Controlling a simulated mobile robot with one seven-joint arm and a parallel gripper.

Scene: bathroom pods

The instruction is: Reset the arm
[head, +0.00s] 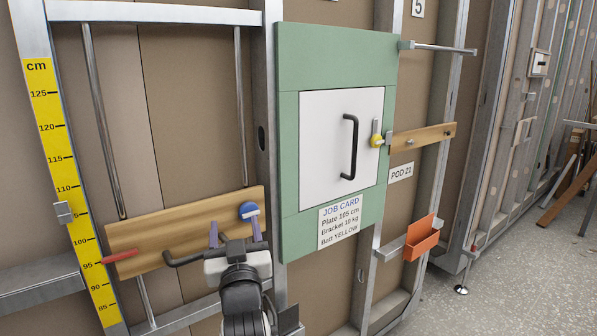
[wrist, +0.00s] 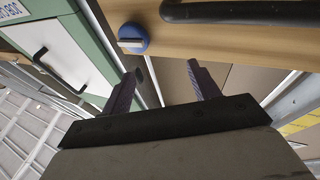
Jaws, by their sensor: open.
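My gripper (head: 234,222) is in front of the wooden board at the lower middle of the head view. Its two purple fingers are spread apart with nothing between them. In the wrist view the open fingers (wrist: 162,72) point toward the board and the brown wall panel. The wooden board (head: 165,223) is fixed across the frame, with a blue knob (head: 249,210) and a black handle (head: 185,260). The knob is just beyond the fingers, and my gripper partly hides the handle. Whether the fingers touch the board is unclear.
A green panel (head: 335,50) holds a white door (head: 320,120) with a black handle, and a job card (head: 341,222). A yellow scale (head: 62,150) stands left. An orange bin (head: 421,238) and a projecting metal bar (head: 440,47) are right. Floor (head: 520,280) is open at right.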

